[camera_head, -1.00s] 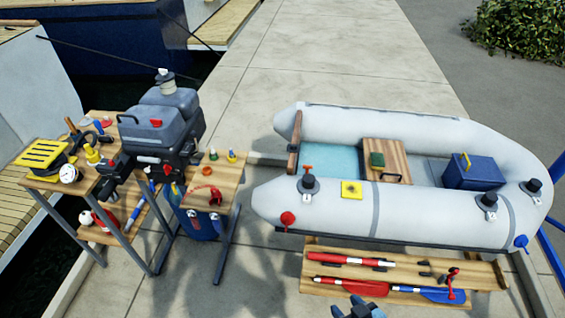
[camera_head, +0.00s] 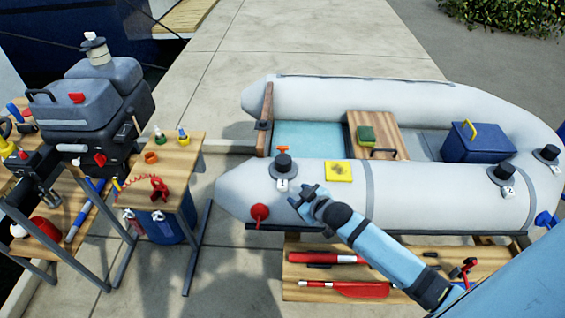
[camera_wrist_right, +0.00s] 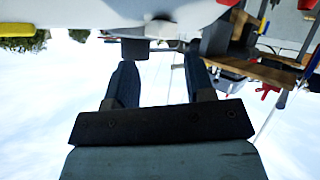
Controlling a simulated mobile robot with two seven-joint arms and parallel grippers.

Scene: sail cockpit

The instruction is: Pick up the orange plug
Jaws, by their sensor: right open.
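A small orange piece, perhaps the orange plug (camera_head: 282,148), shows just behind a black valve cap (camera_head: 283,163) on the near tube of the grey inflatable boat (camera_head: 410,184). The cap hides its lower part. A short orange cylinder (camera_head: 151,157) stands on the small wooden table at left. I cannot tell for certain which is the plug. My right gripper (camera_head: 303,198) is open and empty, over the near tube, just right of and nearer than the black cap. Its fingers (camera_wrist_right: 160,75) are spread in the wrist view. My left gripper is not in view.
A yellow square patch (camera_head: 339,172) lies on the tube behind my right gripper. A red clip with a coiled cord (camera_head: 158,187) lies on the small table (camera_head: 185,160). A low wooden bench (camera_head: 300,275) with red tools stands in front of the boat.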

